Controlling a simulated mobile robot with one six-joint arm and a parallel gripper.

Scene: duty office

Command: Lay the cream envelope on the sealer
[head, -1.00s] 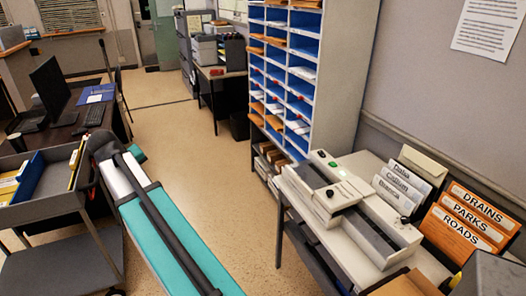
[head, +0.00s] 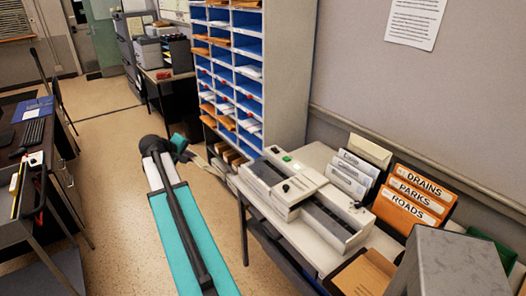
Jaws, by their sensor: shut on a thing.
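My gripper (head: 189,158) is at the far end of my teal arm, left of the sealer and a little beyond its left end. It is small in the view and partly hidden by the wrist. It is shut on a thin, pale, flat thing, which looks like the cream envelope (head: 208,168), seen at a slant and apart from the sealer. The sealer (head: 334,224) is a long, off-white machine with a dark slot along it, a raised housing at its left and a small green light. It stands on the desk, and no envelope lies on it.
Behind the sealer are white labelled cards (head: 349,172) with a plain cream piece behind them, and orange folders (head: 412,197). A grey box (head: 452,265) and brown tray (head: 364,275) are at the near right. A tall pigeonhole rack (head: 285,75) stands behind my gripper.

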